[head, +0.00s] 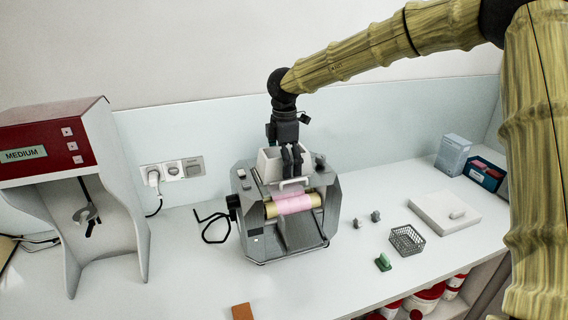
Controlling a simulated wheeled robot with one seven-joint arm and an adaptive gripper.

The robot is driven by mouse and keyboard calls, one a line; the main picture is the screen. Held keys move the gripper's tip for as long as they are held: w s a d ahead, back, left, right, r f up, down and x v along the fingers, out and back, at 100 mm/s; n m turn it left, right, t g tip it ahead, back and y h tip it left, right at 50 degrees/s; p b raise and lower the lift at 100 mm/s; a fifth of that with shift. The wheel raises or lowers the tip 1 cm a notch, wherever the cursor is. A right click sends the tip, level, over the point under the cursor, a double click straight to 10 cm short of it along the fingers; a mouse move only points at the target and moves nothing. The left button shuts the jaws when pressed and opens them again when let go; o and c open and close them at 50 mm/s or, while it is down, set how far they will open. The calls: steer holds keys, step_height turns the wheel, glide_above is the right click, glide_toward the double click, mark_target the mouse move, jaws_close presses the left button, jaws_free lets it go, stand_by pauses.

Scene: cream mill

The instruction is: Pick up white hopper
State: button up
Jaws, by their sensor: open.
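The white hopper (269,166) sits on top of the grey mill (251,244), behind the rollers, in the middle of the head view. A light-coloured handle-like bar shows at its front. My gripper (292,174) points down right at the hopper, with its dark fingers in front of or over the hopper's right part. The gripper is open. I cannot tell whether the fingers touch the hopper or straddle its wall. The fingers hide part of the hopper.
The mill has a roller with pink material (294,204). A red and white mixer (104,190) stands left. On the right are a wire basket (407,240), a green item (383,262), small grey parts (375,216), a white slab (440,212) and boxes (452,155). The front counter is mostly clear.

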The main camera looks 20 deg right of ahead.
steer(key=c, duration=1.2)
steer(key=shift+r, duration=0.1)
